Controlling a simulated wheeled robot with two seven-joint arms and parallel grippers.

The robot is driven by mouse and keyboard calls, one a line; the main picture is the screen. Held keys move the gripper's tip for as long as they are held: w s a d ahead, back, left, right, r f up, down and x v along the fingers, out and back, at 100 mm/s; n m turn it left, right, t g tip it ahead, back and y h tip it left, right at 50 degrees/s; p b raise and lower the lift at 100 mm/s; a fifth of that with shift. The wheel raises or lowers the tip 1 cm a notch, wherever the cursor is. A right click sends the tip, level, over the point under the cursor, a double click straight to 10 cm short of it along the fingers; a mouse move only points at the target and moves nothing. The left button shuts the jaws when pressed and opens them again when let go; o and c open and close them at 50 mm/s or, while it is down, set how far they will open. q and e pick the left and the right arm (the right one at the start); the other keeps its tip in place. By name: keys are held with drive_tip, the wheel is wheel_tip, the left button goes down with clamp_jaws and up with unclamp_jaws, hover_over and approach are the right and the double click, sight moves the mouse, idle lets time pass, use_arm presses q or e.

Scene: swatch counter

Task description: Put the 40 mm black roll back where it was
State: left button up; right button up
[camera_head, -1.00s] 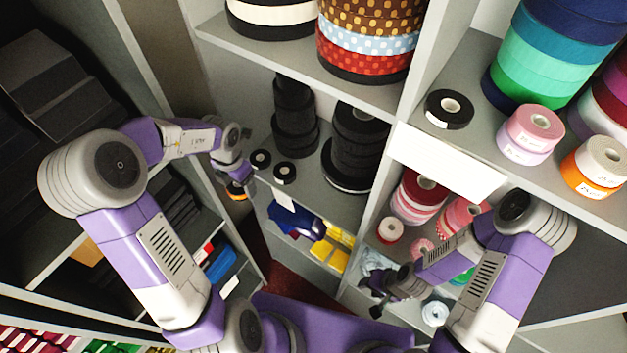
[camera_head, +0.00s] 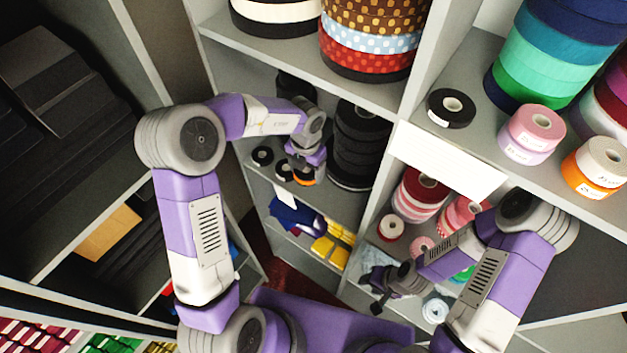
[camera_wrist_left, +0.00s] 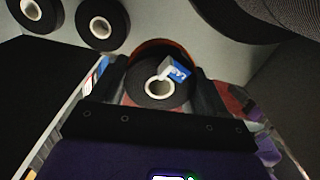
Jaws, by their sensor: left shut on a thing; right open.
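My left gripper (camera_head: 303,176) is shut on a black roll (camera_wrist_left: 146,92) with a white core and a blue-and-white label, seen between the fingers in the left wrist view. An orange edge shows around it. The gripper is at the dark-roll shelf (camera_head: 258,180), in front of the tall black stacks. Two small black rolls (camera_head: 262,156) (camera_head: 283,171) stand on that shelf just left of the gripper; they also show in the left wrist view (camera_wrist_left: 101,27). I cannot tell whether the held roll touches the shelf. My right gripper (camera_head: 376,291) is open and empty, low at the right.
A tall black stack (camera_head: 362,140) stands close to the right of my left gripper; another (camera_head: 295,88) is partly hidden behind my arm. An upper shelf with patterned rolls (camera_head: 368,40) overhangs. A divider (camera_head: 398,120) separates the red and pink rolls (camera_head: 420,192).

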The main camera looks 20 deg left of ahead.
sight(313, 188)
use_arm(q)
drive_tip(key=shift+w+d, duration=0.35)
drive_tip(key=shift+d, duration=0.45)
wheel_tip(313, 188, down, 6)
drive_tip(key=shift+s+a, duration=0.1)
drive_tip(key=shift+w+f, duration=0.2)
drive_tip(key=shift+f, duration=0.3)
drive_tip(key=shift+s, duration=0.1)
drive_tip(key=shift+f, duration=0.15)
drive_tip(key=o, duration=1.1)
